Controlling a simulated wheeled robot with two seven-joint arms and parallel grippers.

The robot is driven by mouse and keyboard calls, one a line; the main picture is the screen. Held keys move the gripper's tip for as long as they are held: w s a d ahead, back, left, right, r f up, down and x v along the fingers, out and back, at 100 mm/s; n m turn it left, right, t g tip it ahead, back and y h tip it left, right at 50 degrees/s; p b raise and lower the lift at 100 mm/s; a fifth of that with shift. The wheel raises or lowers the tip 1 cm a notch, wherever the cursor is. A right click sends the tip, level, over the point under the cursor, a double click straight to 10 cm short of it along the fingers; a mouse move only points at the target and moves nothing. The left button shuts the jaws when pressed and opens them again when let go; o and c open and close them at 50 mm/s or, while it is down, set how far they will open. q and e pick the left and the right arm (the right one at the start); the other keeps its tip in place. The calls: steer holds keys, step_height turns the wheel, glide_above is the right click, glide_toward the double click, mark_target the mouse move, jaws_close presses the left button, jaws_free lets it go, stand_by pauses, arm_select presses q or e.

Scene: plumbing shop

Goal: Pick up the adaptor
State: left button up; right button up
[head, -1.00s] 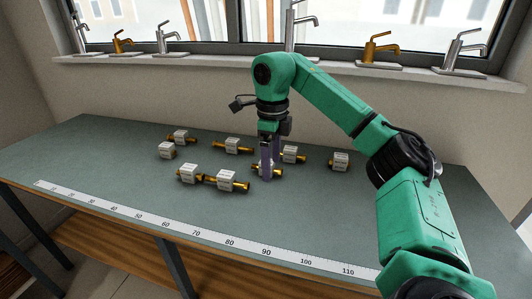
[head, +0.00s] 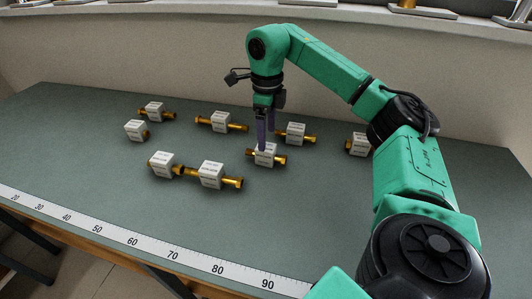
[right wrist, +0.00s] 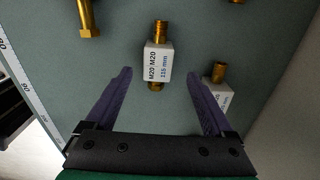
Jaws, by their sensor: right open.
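Several brass adaptors with white label blocks lie on the grey-green bench. My right gripper (head: 268,142) points down at one adaptor (head: 266,158) in the middle of the group. In the right wrist view that adaptor (right wrist: 158,62) reads "M20 M20 115 mm". It stands between the open fingers (right wrist: 159,78), near their tips, with clear space on both sides. The fingers do not touch it there. In the head view the left finger overlaps the adaptor's label block, and I cannot tell the height gap. My left gripper is in neither view.
Close neighbours are an adaptor (head: 295,133) behind, one (head: 210,175) at front left and one (head: 222,122) at back left. In the right wrist view another (right wrist: 220,95) lies just beyond the right finger. A ruler strip (head: 150,247) runs along the front edge. The bench front right is clear.

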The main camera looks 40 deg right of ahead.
mark_target(267, 147)
step_height(267, 147, down, 4)
steer(key=shift+s+a+f+p, duration=0.15)
steer(key=shift+p, duration=0.15)
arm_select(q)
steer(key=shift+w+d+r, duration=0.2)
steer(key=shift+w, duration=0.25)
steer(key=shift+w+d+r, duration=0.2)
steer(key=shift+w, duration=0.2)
arm_select(e)
steer(key=shift+f, duration=0.45)
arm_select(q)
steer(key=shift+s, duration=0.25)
arm_select(e)
steer(key=shift+r, duration=0.1)
jaws_close()
